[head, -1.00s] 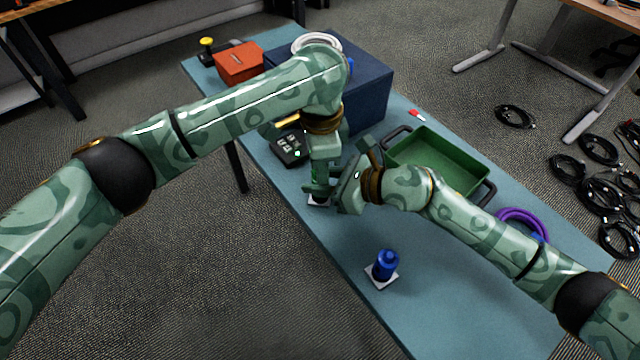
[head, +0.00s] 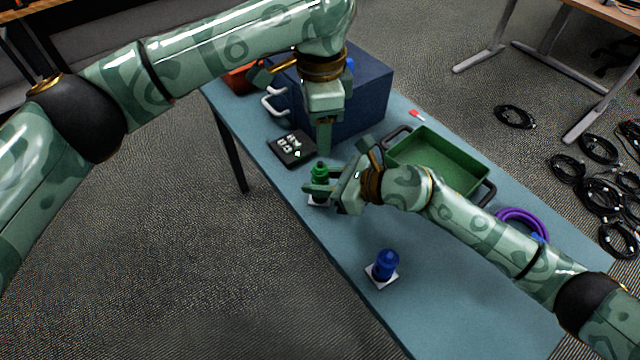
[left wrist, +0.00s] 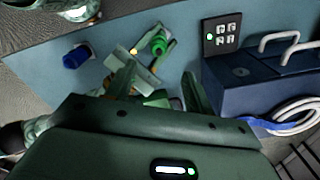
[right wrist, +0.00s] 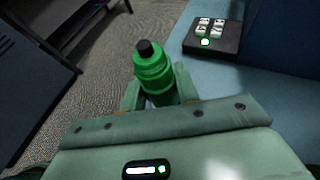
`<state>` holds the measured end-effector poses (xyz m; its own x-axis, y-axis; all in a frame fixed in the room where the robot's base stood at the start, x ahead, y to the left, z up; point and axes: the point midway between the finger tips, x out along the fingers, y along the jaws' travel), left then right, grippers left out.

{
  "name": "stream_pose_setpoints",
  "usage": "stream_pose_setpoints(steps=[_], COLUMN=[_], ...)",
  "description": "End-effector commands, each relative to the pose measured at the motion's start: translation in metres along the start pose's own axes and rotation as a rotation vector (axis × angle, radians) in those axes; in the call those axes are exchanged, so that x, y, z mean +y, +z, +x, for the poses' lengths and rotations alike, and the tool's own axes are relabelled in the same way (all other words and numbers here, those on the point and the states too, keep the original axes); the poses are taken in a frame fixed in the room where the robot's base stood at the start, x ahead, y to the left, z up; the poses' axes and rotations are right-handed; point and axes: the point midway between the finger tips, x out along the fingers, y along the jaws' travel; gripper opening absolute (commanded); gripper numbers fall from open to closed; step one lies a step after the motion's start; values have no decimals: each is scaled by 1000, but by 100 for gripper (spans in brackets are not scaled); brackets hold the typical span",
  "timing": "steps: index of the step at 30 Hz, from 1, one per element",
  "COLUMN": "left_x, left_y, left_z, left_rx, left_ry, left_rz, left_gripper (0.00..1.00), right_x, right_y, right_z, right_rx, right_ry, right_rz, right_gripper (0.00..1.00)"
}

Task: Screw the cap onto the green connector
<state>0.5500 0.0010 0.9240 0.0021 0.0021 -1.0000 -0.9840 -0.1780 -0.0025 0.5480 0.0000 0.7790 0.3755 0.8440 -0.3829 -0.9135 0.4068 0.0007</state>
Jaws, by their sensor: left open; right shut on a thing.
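In the right wrist view the green connector (right wrist: 153,72) has a ribbed green upper part and a dark tip; I cannot tell how tightly the cap sits. My left gripper (head: 324,150) is open and empty, pointing down just above and behind the connector. In the left wrist view the connector (left wrist: 159,46) shows beyond the open fingers (left wrist: 160,84).
A blue connector (head: 385,264) stands on another white base nearer me. A black keypad-like box (head: 291,149) and a dark blue case (head: 362,95) lie behind. The green tray (head: 440,193) and purple cable (head: 522,222) are at right.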

Motion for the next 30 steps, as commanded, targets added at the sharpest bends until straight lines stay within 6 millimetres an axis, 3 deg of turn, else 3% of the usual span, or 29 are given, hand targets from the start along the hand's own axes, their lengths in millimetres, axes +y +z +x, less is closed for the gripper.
stream_pose_setpoints(steps=[6, 16, 17, 19, 30], left_x=[-1, -1, -1, -1, 0], left_y=[0, 0, 0, 0, 0], left_z=[-24, -27, -27, -27, -30], left_rx=[-1, -1, -1, -1, 0], left_ry=[-1, 0, 0, 0, -2], left_rz=[-1, -1, -1, -1, -1], left_gripper=[53, 53, 53, 53, 53], right_x=[0, 0, 0, 0, 0], right_y=[0, 0, 0, 0, 0], right_z=[0, 0, 0, 0, -5], right_rx=[0, 0, 0, 0, 1], right_ry=[0, 0, 0, 0, -1], right_rz=[0, 0, 0, 0, 0], right_gripper=[0, 0, 37, 56, 56])
